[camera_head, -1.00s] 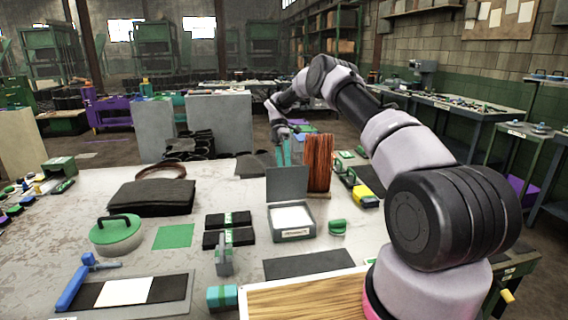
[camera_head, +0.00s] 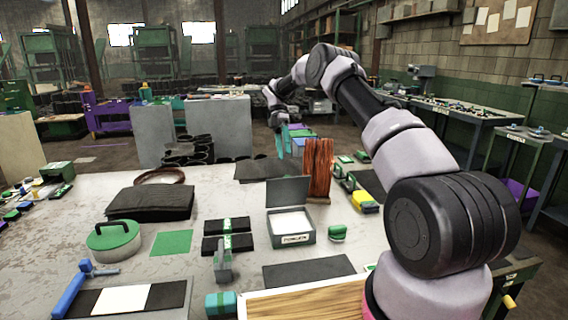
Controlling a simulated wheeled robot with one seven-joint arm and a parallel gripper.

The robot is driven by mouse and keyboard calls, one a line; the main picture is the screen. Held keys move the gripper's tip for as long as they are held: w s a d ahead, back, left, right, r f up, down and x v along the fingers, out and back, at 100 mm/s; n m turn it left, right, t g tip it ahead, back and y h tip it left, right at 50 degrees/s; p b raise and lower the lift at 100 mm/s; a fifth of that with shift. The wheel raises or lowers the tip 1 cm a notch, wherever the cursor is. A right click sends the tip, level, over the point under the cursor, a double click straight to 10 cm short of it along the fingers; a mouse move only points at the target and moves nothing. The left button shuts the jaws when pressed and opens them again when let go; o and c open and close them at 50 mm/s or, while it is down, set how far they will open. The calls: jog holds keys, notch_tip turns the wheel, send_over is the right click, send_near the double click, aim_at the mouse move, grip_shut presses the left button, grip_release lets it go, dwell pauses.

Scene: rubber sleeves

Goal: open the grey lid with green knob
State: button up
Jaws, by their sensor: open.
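A small grey box (camera_head: 293,236) with a label on its front and white contents stands in the middle of the table. Its grey lid (camera_head: 288,191) is hinged up at the back, standing about upright. No green knob shows on the lid's visible inner face; its far side is hidden. My gripper (camera_head: 283,143), with teal fingers, is in the air above and behind the lid, apart from it. It is open and holds nothing that I can see.
A reddish-brown upright coil (camera_head: 318,167) stands right of the lid. A small green object (camera_head: 337,233) lies right of the box. Black-and-green blocks (camera_head: 227,234) are to its left, with a dark bag (camera_head: 152,200) beyond. A dark mat (camera_head: 308,271) lies in front.

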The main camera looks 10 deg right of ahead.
jog(key=shift+a+r, duration=0.1)
jog(key=shift+r, duration=0.85)
